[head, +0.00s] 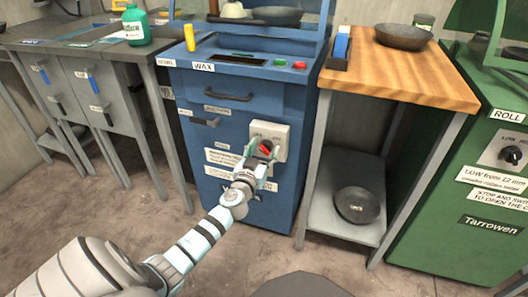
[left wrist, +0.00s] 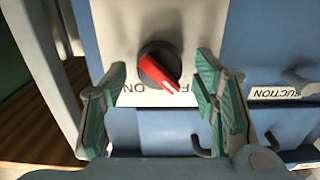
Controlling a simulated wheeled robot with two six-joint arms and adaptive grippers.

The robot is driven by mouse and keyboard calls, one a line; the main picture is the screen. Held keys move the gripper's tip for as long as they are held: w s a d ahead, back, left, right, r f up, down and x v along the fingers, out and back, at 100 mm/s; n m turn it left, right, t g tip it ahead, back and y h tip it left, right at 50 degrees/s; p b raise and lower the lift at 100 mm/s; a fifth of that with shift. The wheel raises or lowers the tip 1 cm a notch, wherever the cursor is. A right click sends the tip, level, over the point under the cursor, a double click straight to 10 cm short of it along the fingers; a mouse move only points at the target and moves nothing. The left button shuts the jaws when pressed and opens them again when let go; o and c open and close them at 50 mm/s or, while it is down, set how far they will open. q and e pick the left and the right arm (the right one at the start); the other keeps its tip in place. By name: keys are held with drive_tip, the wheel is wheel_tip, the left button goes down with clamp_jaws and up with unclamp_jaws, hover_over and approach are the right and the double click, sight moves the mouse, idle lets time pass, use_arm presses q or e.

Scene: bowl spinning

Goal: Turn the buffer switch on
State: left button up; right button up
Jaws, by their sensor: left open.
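The buffer switch is a red-tipped black knob (head: 266,147) on a pale plate (head: 277,133) on the front of the blue machine (head: 229,93). In the left wrist view, the knob (left wrist: 160,68) has a red handle pointing down and right, toward partly hidden lettering. An upside-down "ON" shows to the left of the handle tip. My left gripper (head: 259,160) is at the switch. In the left wrist view, its open fingers (left wrist: 161,80) stand on either side of the knob, with visible gaps. My right gripper is not in view.
A wooden-topped table (head: 425,75) with a dark bowl (head: 403,36) stands right of the machine. Another bowl (head: 357,205) rests on its lower shelf. A green machine (head: 465,220) is at far right, grey cabinets (head: 85,90) at left. Open floor lies in front.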

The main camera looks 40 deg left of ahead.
use_arm(q)
drive_tip(key=c, duration=1.1)
